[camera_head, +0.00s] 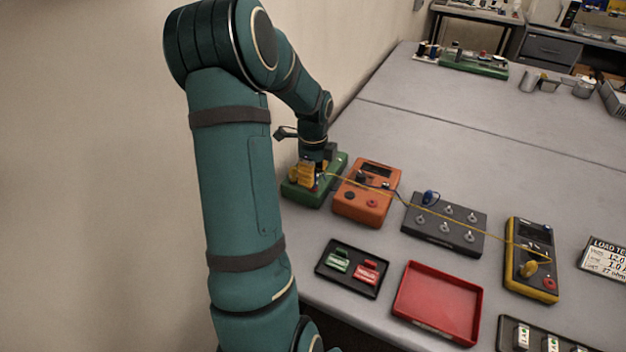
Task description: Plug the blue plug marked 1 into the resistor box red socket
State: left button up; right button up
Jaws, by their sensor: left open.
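A blue plug (430,197) sits on the upper left part of a dark grey box (425,230) with several metal posts. I cannot read its mark. An orange box (352,212) with a dark display has a black knob or socket and a red socket (373,203). A green box (299,194) stands left of it, partly hidden by my left arm. I cannot tell from labels which is the resistor box. My left gripper (312,177) is open over the green box, close to a yellow plug (302,172), and away from the blue plug. My right gripper is not in view.
A yellow cable runs from the green box across the orange and grey boxes to a yellow meter (518,284). In front lie a black tray (331,277) with green and red pieces and an empty red tray (437,299). The table (440,110) behind is mostly clear.

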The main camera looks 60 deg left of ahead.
pick_arm(q)
notch_tip(320, 180, up, 9)
jog(key=shift+r, duration=0.1)
dwell(0.8)
